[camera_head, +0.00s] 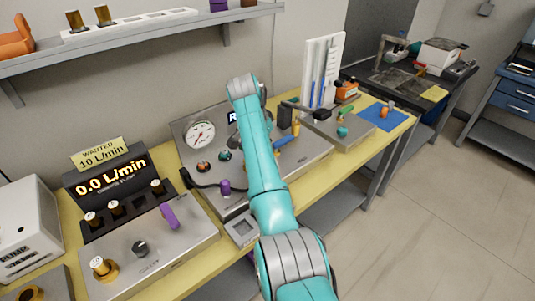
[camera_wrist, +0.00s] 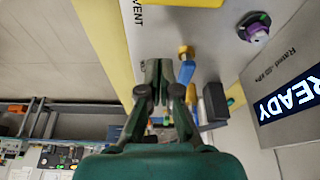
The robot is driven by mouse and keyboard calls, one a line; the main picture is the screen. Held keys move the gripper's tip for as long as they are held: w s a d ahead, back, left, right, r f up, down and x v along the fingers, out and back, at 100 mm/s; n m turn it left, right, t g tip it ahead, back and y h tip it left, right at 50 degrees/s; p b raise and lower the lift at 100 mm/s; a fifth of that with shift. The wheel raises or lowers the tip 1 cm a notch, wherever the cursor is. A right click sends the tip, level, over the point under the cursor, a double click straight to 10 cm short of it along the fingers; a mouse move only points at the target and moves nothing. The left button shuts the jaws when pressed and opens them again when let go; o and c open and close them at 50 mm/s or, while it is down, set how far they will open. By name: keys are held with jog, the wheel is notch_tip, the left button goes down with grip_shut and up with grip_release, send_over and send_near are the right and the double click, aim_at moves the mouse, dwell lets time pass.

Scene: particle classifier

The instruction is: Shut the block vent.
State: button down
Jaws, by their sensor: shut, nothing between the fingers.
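The lettering VENT shows on a pale panel (camera_wrist: 215,45) at the top of the wrist view, partly cut off. A blue lever (camera_wrist: 187,72) with a yellow-brass end (camera_wrist: 186,51) stands by that panel; a blue handle (camera_head: 286,140) also shows right of my arm in the head view. I cannot tell for sure which part is the block vent. My gripper (camera_wrist: 160,68) is shut and empty, its fingertips just left of the blue lever in the wrist view. Contact cannot be told. In the head view my arm hides the gripper.
A black block (camera_wrist: 215,101) stands close right of my gripper in the wrist view. A purple knob (camera_wrist: 253,28) and a READY display (camera_wrist: 290,94) are farther right. In the head view, a gauge (camera_head: 200,134) and a white rack (camera_head: 323,70) stand on the yellow bench.

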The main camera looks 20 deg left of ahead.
jog(key=shift+v, duration=1.55)
